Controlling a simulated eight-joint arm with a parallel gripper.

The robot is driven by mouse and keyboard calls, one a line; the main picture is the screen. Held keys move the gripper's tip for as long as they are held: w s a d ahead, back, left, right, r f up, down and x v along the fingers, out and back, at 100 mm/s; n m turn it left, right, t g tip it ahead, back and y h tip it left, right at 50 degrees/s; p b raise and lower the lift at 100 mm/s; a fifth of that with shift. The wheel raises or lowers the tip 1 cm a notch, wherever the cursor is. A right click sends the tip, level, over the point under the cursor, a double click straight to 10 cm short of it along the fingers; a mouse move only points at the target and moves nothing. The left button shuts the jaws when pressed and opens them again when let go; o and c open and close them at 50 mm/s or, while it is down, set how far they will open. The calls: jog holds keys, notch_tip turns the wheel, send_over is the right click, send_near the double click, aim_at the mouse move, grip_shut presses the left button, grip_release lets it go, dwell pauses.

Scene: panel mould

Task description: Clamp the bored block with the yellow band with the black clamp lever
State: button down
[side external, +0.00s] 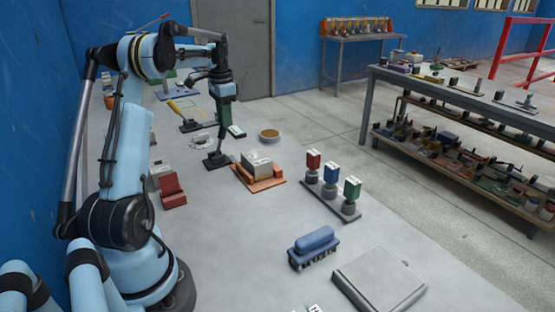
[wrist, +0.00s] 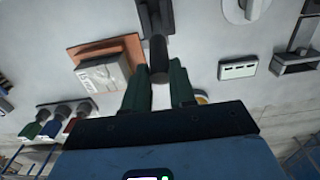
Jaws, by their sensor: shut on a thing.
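The black clamp lever (side external: 217,158) stands upright on the bench, with a dark foot. In the wrist view its rounded handle (wrist: 158,55) lies between the green fingers of my gripper (wrist: 158,78). My gripper (side external: 225,124) is shut on this handle from above. A pale grey block (side external: 257,163) with markings sits in an orange base (side external: 266,184) just right of the lever. It also shows in the wrist view (wrist: 103,72), left of the fingers. I cannot make out a bore or a yellow band on this block.
A round tan bowl (side external: 269,135) stands behind the block. A rack of red, blue and green stamps (side external: 330,188) is to the right. A yellow-handled tool (side external: 182,111) lies behind left, and a red block (side external: 172,190) front left.

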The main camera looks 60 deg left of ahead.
jog(key=shift+w, duration=0.25)
jog(key=shift+w+f, duration=0.25)
jog(key=shift+w, duration=0.4)
jog(key=shift+w+f, duration=0.15)
jog(key=shift+w, duration=0.15)
jog(key=c, duration=0.9)
grip_release()
jog(key=shift+s, duration=0.1)
notch_tip(320, 180, up, 7)
